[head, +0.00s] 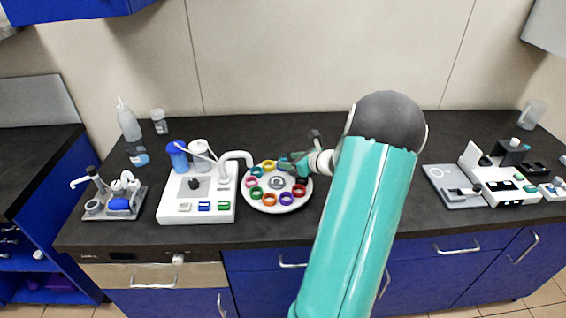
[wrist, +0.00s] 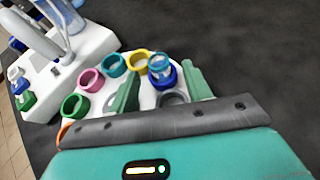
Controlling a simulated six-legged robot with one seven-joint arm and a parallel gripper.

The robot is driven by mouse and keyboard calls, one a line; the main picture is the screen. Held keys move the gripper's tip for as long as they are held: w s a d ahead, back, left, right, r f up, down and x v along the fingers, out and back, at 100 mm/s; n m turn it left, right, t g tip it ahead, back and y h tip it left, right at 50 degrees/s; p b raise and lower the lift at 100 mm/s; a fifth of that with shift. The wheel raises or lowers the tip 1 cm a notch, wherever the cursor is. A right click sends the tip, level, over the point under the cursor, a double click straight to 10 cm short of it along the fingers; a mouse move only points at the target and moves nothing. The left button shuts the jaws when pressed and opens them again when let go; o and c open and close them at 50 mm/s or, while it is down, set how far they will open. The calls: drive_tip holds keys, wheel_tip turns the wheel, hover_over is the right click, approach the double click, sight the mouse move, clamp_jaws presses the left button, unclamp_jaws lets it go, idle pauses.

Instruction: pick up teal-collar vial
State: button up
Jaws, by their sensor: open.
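In the wrist view, a vial with a teal collar (wrist: 158,60) stands on the round white carousel (wrist: 104,102), with a blue ring around it just below the collar. My gripper (wrist: 161,72) is open, one green finger on each side of this vial in the picture. I cannot tell whether either finger touches it. In the head view, my gripper (head: 292,163) is over the back right of the carousel (head: 277,206), and I cannot make out the vial there.
Green (wrist: 73,107), pink (wrist: 90,80), teal (wrist: 114,66) and yellow (wrist: 140,63) rings lie close left of the vial. A white device (head: 198,192) with a curved tube stands left of the carousel.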

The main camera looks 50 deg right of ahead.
drive_tip(key=shift+x, duration=0.9)
drive_tip(key=c, duration=1.1)
drive_tip(key=shift+o, duration=0.2)
drive_tip(key=shift+r, duration=0.2)
drive_tip(key=shift+r, duration=0.6)
drive_tip(key=s+a+r, duration=0.3)
drive_tip(key=a+r, duration=0.8)
drive_tip(key=a, duration=0.2)
drive_tip(key=shift+s+a+r, duration=0.2)
drive_tip(key=shift+a+r, duration=0.05)
drive_tip(key=shift+a, duration=0.05)
